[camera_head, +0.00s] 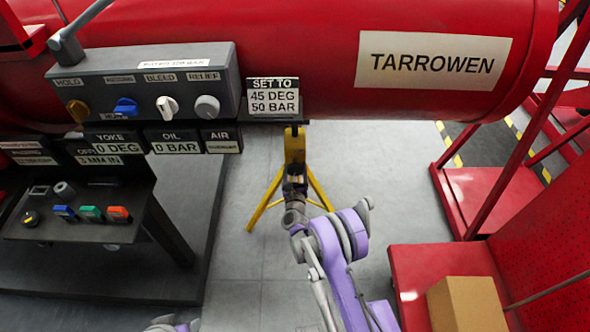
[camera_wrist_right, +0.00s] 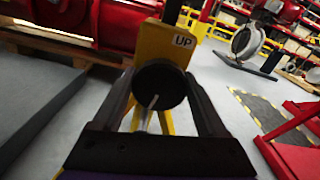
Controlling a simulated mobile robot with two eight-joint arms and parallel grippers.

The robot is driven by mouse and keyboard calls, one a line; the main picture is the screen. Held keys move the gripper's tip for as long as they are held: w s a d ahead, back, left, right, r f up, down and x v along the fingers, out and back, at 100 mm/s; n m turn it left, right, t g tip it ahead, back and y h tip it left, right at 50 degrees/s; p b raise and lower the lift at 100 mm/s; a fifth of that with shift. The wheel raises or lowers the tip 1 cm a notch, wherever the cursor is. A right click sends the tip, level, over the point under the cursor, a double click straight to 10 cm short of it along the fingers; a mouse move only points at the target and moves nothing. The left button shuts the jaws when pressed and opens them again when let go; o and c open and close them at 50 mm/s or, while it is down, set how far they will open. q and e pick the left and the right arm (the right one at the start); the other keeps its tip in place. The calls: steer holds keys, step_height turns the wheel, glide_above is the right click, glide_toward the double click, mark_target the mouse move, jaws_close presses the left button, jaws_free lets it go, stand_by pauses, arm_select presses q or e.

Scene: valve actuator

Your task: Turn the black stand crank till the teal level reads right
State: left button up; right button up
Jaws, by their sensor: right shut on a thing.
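The yellow stand (camera_head: 295,148) stands on the floor under the red cylinder, its legs spread. In the right wrist view its yellow post (camera_wrist_right: 165,45) carries an "UP" label (camera_wrist_right: 183,41). The black stand crank (camera_wrist_right: 158,84) shows there as a round black knob in front of the post. My right gripper (camera_wrist_right: 160,88) has one finger on each side of it and is shut on it. In the head view my right gripper (camera_head: 295,178) is at the stand, hiding the crank. The teal level is not seen. My left gripper is not in view; only a bit of my arm shows at the bottom edge.
The red cylinder (camera_head: 330,60) marked TARROWEN spans the top. A "SET TO 45 DEG 50 BAR" sign (camera_head: 273,97) hangs by a grey control panel (camera_head: 140,85). Readouts show 0 DEG and 0 BAR. A dark bench (camera_head: 90,230) is left; a cardboard box (camera_head: 467,305) is right.

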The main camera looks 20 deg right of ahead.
stand_by(0.4)
steer(key=o, duration=1.3)
steer(key=p+v, duration=0.2)
steer(key=v, duration=0.8)
steer(key=shift+s, duration=0.35)
steer(key=shift+a+r, duration=0.1)
